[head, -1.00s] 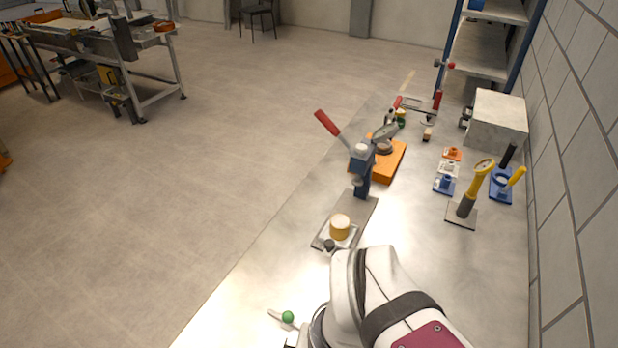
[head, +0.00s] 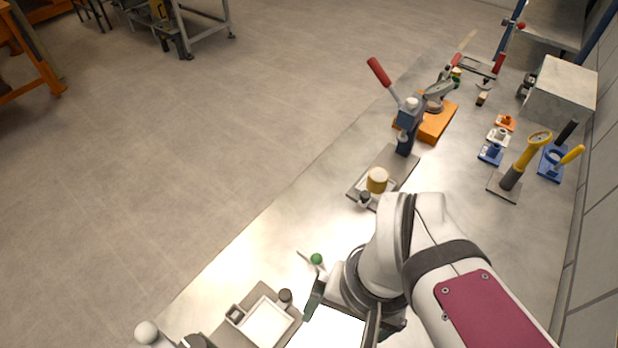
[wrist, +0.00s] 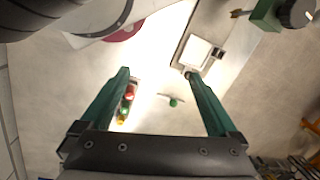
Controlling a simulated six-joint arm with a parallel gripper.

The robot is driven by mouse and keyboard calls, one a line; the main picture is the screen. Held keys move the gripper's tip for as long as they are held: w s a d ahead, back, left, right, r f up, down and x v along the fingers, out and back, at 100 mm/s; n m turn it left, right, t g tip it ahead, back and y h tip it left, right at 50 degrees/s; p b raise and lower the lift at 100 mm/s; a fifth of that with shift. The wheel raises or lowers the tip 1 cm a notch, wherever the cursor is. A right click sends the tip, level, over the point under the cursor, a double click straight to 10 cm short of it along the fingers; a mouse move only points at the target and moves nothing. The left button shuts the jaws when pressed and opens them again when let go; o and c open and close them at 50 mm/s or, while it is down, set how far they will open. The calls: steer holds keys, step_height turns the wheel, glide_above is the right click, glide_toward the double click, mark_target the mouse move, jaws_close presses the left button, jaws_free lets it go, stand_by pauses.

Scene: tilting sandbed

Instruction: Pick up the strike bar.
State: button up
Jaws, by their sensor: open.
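A thin pale bar with a green ball (head: 316,258) lies on the bright bench top; it seems to be the strike bar. It also shows in the wrist view (wrist: 173,102), between and beyond my fingers, touching neither. My gripper (head: 342,312) has two dark green fingers, spread wide and empty. In the head view the bar lies just beyond and left of the gripper. Nothing hides the green ball.
A white tray on a grey plate (head: 265,323) stands left of my gripper. A lever press (head: 408,125) with a yellow cylinder (head: 377,180) on its base stands farther along the bench. A red, yellow and green object (wrist: 127,100) shows beside the left finger. Bench around the bar is clear.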

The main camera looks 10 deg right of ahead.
steer(key=shift+c, duration=0.2)
steer(key=c, duration=0.4)
steer(key=n+h, duration=0.2)
steer(key=n, duration=1)
glide_above(317, 256)
steer(key=s, duration=0.1)
step_height(317, 256, down, 5)
steer(key=shift+n, duration=0.4)
steer(key=f, duration=1)
steer(key=w+f, duration=0.1)
steer(key=f, duration=0.4)
steer(key=shift+f, duration=0.4)
